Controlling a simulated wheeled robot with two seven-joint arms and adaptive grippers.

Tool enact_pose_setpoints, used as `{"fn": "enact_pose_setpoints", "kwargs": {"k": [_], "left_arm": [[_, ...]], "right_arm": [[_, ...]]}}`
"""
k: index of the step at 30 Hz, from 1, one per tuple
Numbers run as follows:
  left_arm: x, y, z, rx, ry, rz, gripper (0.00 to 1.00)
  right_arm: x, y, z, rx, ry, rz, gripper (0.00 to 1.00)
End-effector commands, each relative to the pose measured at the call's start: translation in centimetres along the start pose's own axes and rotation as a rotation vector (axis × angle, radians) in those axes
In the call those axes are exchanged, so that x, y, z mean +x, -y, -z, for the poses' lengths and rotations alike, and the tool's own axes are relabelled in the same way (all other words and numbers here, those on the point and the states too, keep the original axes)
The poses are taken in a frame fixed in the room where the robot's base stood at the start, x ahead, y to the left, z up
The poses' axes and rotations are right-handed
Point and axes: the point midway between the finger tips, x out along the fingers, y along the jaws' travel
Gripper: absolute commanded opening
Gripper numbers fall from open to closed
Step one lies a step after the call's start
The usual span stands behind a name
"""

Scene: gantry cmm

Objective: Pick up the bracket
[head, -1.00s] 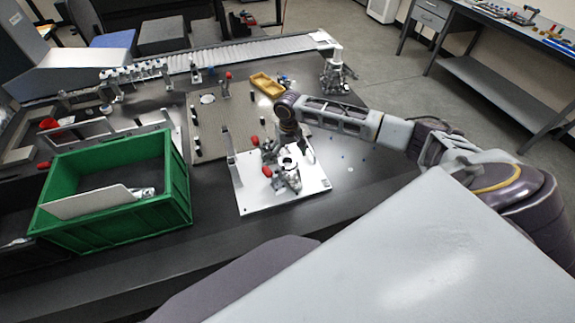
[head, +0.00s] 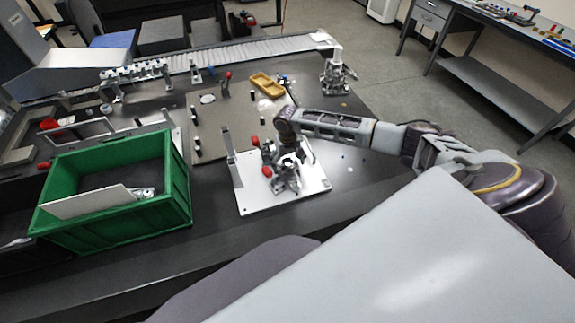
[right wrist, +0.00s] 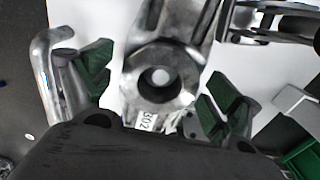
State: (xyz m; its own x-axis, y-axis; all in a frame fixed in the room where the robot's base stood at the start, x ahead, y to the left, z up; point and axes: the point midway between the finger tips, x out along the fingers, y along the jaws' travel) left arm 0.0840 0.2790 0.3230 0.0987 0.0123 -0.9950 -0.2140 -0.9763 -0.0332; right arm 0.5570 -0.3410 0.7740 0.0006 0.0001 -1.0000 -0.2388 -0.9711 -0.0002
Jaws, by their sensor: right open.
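In the right wrist view a grey metal bracket (right wrist: 158,60) with a round bore fills the middle, a small label reading 302 at its lower end. My right gripper (right wrist: 160,88) is open, its green-padded fingers on either side of the bracket with a gap showing at each side. In the head view my right gripper (head: 288,172) is over the white fixture plate (head: 258,204), among the metal parts there. It largely hides the bracket, whose outline I cannot separate from the fixture. My left gripper is not in view.
A green bin (head: 120,222) with metal parts is to the left. A yellow tray (head: 266,85) lies behind. The dark table front is clear.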

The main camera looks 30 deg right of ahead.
Motion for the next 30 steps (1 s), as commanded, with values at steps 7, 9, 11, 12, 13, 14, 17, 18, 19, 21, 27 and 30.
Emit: {"fn": "enact_pose_setpoints", "kwargs": {"k": [7,9,11,12,13,14,17,18,19,21,27,30], "left_arm": [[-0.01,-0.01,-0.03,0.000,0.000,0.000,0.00],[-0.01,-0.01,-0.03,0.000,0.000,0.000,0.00],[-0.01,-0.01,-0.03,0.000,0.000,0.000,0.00],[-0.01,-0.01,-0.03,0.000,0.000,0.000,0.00],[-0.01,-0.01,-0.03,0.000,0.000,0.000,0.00],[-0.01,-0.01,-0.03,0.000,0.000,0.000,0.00],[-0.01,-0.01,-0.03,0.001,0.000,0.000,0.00],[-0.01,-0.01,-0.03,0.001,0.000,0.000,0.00],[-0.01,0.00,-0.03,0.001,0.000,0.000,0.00],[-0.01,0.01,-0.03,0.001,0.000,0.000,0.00],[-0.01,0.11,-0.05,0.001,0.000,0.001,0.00],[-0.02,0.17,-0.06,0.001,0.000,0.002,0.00]], "right_arm": [[0.03,-0.01,-0.01,0.000,0.000,0.000,0.90],[0.03,-0.02,-0.01,0.000,0.000,0.000,0.90],[0.03,-0.03,-0.01,0.000,0.000,0.000,0.90],[0.02,-0.03,-0.01,0.000,0.000,0.000,0.90],[0.02,-0.03,-0.01,0.000,0.000,0.000,0.89],[0.02,-0.03,-0.01,0.000,0.000,0.000,0.85],[0.02,-0.03,-0.01,0.000,0.000,-0.001,0.72],[0.02,-0.03,-0.01,0.000,0.000,-0.001,0.67],[0.02,-0.03,-0.01,0.000,0.000,-0.001,0.63],[0.02,-0.04,-0.01,0.000,0.000,-0.001,0.54],[0.02,-0.04,-0.01,0.000,0.000,-0.001,0.28],[-0.08,-0.02,0.07,0.000,-0.001,0.000,0.23]]}}
